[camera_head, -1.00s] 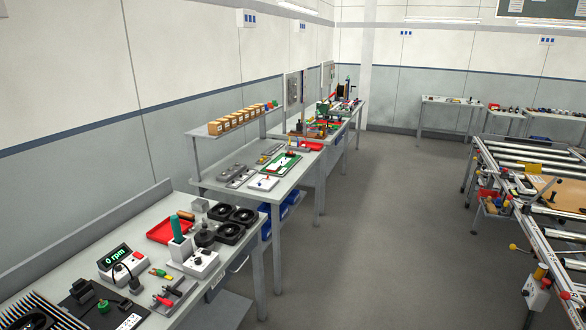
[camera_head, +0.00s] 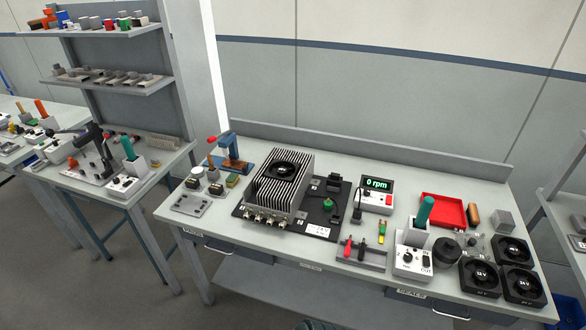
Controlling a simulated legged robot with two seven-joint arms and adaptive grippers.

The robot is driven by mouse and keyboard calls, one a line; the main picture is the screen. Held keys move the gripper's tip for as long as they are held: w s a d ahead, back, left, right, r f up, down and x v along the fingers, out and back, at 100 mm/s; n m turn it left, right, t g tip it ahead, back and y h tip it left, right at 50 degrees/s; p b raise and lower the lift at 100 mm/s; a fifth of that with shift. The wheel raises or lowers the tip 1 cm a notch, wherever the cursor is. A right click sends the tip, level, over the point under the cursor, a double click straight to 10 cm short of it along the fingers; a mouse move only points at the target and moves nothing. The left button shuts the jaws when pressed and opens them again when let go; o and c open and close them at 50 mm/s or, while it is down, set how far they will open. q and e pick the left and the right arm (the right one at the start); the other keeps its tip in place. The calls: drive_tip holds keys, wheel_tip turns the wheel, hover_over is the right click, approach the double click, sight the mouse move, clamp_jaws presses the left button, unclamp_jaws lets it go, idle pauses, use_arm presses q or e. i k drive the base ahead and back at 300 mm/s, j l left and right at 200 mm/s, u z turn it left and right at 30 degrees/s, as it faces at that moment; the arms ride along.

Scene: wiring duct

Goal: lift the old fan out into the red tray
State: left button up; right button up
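A black round fan (camera_head: 284,170) sits in the top of a grey finned unit (camera_head: 265,190) on the bench. I take it for the old fan. The red tray (camera_head: 443,211) lies empty toward the back right of the same bench, apart from the finned unit. Neither of my grippers shows in the head view, so I cannot see whether they are open or hold anything.
A display reading 0 rpm (camera_head: 376,185) stands between the finned unit and the tray. A tool holder with a green-handled tool (camera_head: 424,211) stands before the tray. Three black square fans sit at right, one of them here (camera_head: 480,280). A blue press (camera_head: 231,150) stands left.

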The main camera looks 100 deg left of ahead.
sight(277, 170)
drive_tip(key=i+u, duration=0.1)
drive_tip(key=u, duration=2.25)
